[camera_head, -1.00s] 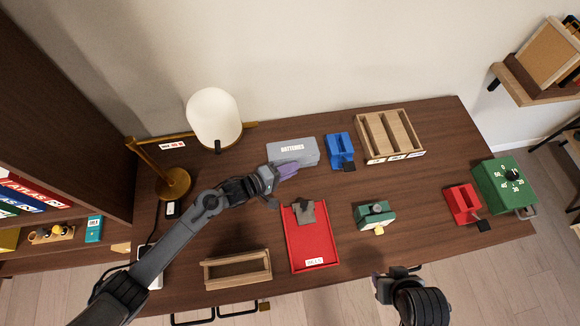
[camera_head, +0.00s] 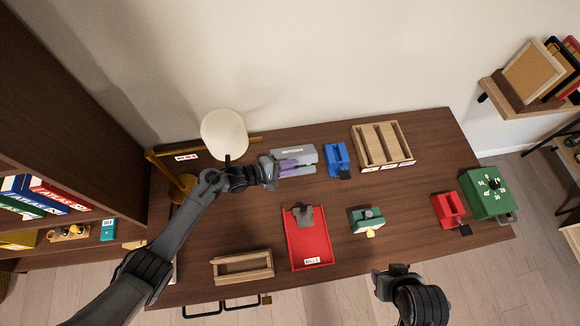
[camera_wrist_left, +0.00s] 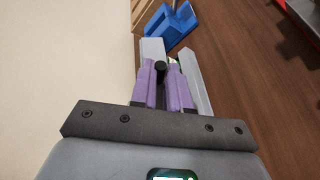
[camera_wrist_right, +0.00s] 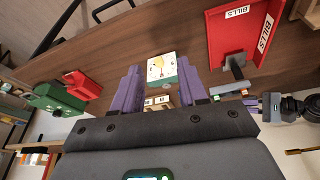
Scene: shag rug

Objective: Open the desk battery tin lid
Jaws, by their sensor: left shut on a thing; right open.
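The grey battery tin (camera_head: 308,170) stands at the back of the desk, left of the blue holder. Its lettered lid (camera_head: 293,151) appears tilted up at the back, with a gap between it and the front wall. My left gripper (camera_head: 288,165) is over the tin. In the left wrist view its purple fingers (camera_wrist_left: 163,80) are shut around a dark piece, apparently the lid's tab. Grey tin parts show on both sides, and the fingers hide much of the inside. My right gripper (camera_head: 388,272) is open and empty near the desk's front edge.
Beside the tin are a blue holder (camera_head: 337,159) and a lamp (camera_head: 223,134). A wooden divided tray (camera_head: 383,146), red bills tray (camera_head: 309,245), green item (camera_head: 367,219), red holder (camera_head: 448,209), green timer box (camera_head: 486,194) and wooden box (camera_head: 243,267) also stand on the desk.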

